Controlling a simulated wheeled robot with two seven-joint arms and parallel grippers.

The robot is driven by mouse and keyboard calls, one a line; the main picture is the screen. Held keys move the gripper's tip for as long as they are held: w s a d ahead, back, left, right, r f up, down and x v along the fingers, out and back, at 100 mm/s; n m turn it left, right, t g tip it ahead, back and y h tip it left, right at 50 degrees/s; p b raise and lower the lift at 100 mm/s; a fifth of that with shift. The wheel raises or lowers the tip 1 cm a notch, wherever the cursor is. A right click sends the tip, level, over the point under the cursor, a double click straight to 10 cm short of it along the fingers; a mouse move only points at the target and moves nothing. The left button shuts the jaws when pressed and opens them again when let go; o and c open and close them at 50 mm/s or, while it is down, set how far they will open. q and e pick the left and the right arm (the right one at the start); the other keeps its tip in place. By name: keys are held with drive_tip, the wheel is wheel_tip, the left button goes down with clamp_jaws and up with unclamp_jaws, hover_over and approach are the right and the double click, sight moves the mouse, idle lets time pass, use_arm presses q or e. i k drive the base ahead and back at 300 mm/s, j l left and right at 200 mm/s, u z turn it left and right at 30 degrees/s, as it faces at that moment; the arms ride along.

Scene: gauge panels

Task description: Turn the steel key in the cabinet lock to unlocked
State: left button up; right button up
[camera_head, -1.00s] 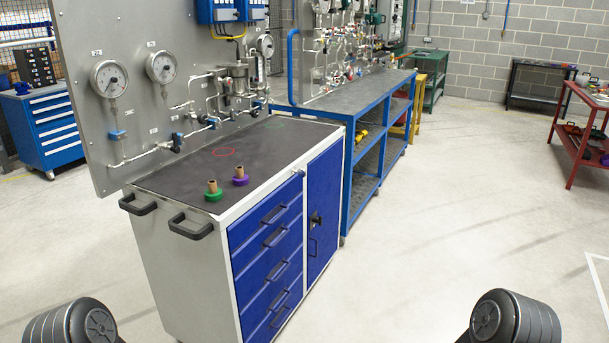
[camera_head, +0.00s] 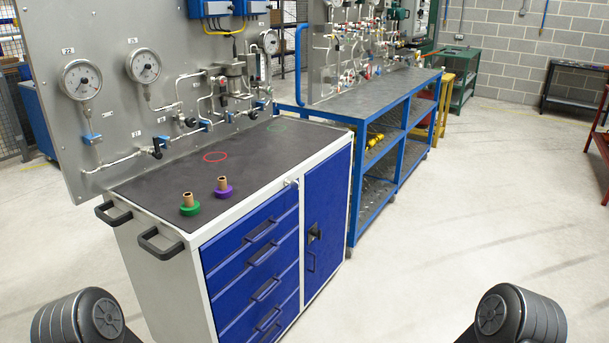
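The cabinet (camera_head: 165,270) is grey with a dark top, blue drawers on the left and a blue door (camera_head: 329,205) on the right. A black lock fitting (camera_head: 314,232) sits on the door near its left edge, above a door pull. I cannot make out the steel key or its angle at this size. A small pale piece (camera_head: 291,183) shows at the front edge above the drawers; I cannot tell what it is. Dark rounded parts of my arms show at the bottom left and bottom right. Neither gripper is in view.
A green-based knob (camera_head: 189,204) and a purple-based knob (camera_head: 223,187) stand on the cabinet top. A gauge panel (camera_head: 105,120) rises behind it. A blue workbench (camera_head: 385,105) stands beyond to the right. The floor (camera_head: 450,230) in front and right is clear.

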sight(295, 185)
drive_tip(key=i+l+u, duration=0.1)
drive_tip(key=i+l, duration=0.15)
drive_tip(key=l, duration=0.15)
drive_tip(key=i+l, duration=0.25)
drive_tip(key=l, duration=0.2)
drive_tip(key=i+l+u, duration=0.15)
drive_tip(key=i+l, duration=0.15)
drive_tip(key=l, duration=0.15)
drive_tip(key=i+l, duration=0.2)
drive_tip(key=l, duration=0.3)
drive_tip(key=i+l+u, duration=0.15)
drive_tip(key=l, duration=0.3)
drive_tip(key=i+l, duration=0.3)
drive_tip(key=l, duration=0.2)
drive_tip(key=i+l+u, duration=0.15)
drive_tip(key=l, duration=0.35)
drive_tip(key=i+l, duration=0.25)
drive_tip(key=l, duration=0.25)
drive_tip(key=u, duration=0.05)
